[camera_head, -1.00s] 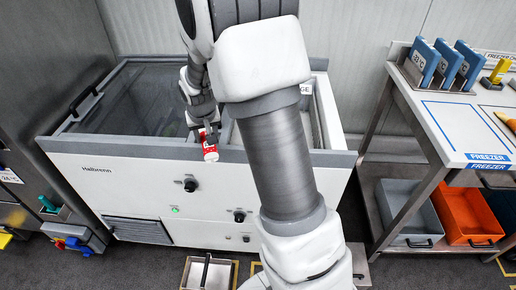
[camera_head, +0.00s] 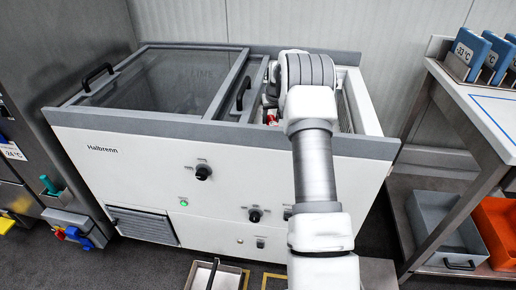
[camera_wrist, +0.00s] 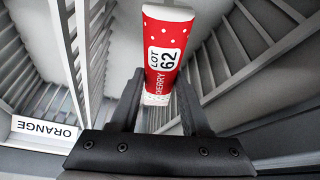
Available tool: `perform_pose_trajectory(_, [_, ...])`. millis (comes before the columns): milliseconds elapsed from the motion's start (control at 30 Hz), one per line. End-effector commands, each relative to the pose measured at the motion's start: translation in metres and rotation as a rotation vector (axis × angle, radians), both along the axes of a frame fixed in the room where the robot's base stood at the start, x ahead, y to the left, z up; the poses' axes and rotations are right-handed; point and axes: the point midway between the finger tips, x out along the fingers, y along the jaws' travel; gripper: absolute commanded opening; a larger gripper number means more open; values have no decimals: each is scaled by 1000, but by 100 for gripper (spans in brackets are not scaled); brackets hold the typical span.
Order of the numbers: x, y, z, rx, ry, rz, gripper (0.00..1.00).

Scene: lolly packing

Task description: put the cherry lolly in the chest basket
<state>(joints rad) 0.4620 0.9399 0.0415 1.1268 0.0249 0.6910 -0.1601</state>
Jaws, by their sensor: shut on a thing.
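The cherry lolly (camera_wrist: 162,55) is a red packet with white dots, white ends and a label reading "LOT 62 CHERRY". My gripper (camera_wrist: 158,100) is shut on it, one black finger on each side. In the wrist view the lolly is above wire baskets (camera_wrist: 205,70) inside the chest. A label reading "ORANGE" (camera_wrist: 44,128) is at the left of that view. In the head view a small red bit of the lolly (camera_head: 272,118) shows at the chest's open right part; my arm hides most of the gripper and the opening.
The white chest freezer (camera_head: 135,165) has dark glass lids with black handles (camera_head: 97,76) over its left part. A bench (camera_head: 490,115) with blue blocks on top stands at the right, with grey (camera_head: 440,225) and orange bins (camera_head: 497,225) below.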

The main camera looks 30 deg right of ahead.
Motion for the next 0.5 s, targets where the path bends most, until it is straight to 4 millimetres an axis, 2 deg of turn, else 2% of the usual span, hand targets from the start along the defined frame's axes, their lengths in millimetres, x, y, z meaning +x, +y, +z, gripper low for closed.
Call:
perform_pose_trajectory(33, [-2, -10, -14, 1, -2, 10, 0])
perform_pose_trajectory(167, [-3, -22, -23, 1, -5, 38, 0])
perform_pose_trajectory(267, [-3, -24, -32, 1, -5, 47, 0])
perform_pose_trajectory(500, [-3, -24, -69, 0, -5, 48, 0])
